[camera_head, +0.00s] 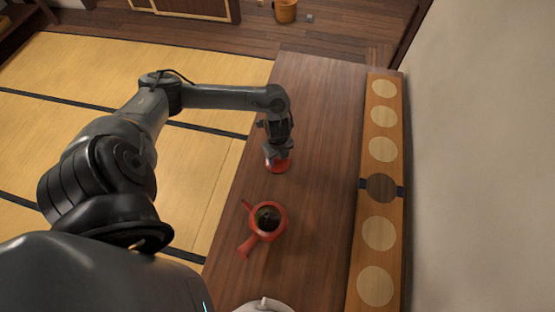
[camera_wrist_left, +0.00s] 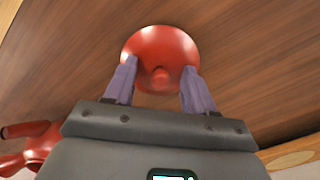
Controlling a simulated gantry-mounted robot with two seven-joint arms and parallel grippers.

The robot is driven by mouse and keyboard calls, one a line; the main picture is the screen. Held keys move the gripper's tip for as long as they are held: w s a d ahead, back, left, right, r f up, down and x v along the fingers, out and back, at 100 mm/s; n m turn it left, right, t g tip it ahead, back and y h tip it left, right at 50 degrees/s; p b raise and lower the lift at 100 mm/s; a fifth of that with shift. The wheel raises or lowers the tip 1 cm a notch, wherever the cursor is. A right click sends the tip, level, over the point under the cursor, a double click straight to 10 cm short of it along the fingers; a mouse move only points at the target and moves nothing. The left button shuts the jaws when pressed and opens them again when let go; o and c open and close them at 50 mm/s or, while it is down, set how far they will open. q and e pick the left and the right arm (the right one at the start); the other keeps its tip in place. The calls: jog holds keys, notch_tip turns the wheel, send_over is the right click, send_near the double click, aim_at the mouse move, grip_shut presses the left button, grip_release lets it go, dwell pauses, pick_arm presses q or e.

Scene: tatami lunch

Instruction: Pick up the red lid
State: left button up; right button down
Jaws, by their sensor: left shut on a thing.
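The red lid (camera_head: 278,167) is round, with a small knob, and shows below my left gripper (camera_head: 277,153) over the dark wooden table. In the left wrist view the red lid (camera_wrist_left: 160,45) fills the space at the fingertips, with its knob between the two fingers (camera_wrist_left: 158,82). My left gripper is shut on the lid. I cannot tell whether the lid touches the table. The red teapot (camera_head: 283,222) stands open nearer to me, with dark contents; part of it shows at the lower left of the wrist view (camera_wrist_left: 38,148). My right gripper is out of view.
A white rounded object (camera_head: 250,307) is cut off at the bottom edge. A long wooden board (camera_head: 398,200) with pale discs and one dark disc lies along the right side by the wall. The table (camera_head: 320,100) is clear beyond the lid. Tatami mats (camera_head: 205,120) lie left.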

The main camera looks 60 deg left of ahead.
pick_arm(q)
jog(key=shift+s+f, duration=0.25)
jog(key=shift+f, duration=0.05)
